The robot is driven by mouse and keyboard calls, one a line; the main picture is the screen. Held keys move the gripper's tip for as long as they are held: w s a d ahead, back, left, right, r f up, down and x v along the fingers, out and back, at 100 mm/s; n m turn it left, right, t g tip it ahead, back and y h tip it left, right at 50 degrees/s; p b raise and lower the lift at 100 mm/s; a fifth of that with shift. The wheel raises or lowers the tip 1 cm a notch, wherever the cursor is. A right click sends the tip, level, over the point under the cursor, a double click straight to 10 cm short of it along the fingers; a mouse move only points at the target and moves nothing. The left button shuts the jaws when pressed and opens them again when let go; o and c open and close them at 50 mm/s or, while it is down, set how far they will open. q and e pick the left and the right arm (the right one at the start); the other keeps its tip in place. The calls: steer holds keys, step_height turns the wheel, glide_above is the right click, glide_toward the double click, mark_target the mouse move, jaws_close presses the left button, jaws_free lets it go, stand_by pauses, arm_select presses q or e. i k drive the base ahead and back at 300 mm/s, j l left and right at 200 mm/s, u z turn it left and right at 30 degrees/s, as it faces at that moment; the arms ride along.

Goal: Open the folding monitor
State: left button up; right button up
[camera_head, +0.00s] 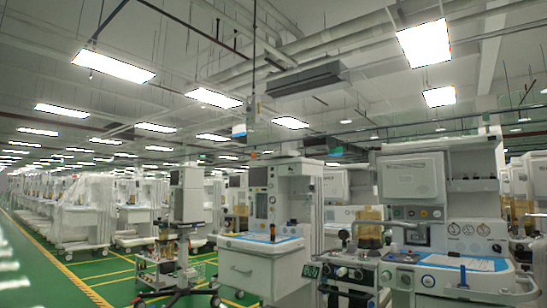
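A pale grey, flat rectangular panel (411,178) is at the upper left of the nearest anaesthesia cart (450,278), on the right of the head view. It looks like the folding monitor, with a plain back facing me and no lit screen showing. A similar pale panel (335,188) is on a cart farther back, partly hidden. Neither of my grippers is in view, so nothing shows of their hold or position.
The nearest cart has gauges (467,229) and a work surface with a blue-edged sheet (462,262). Another cart with a drawer (246,270) stands left of it. A wheeled stand (186,205) is farther left. Green floor (60,268) is clear at the lower left.

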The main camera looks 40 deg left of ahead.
mark_target(285, 154)
steer(key=i+j+u, duration=0.4)
steer(key=j, duration=0.15)
steer(key=i+j+u, duration=0.6)
steer(key=i+u, duration=0.2)
steer(key=i, duration=0.2)
steer(key=i+j+u, duration=0.1)
steer(key=i+u, duration=0.3)
steer(key=i, duration=0.1)
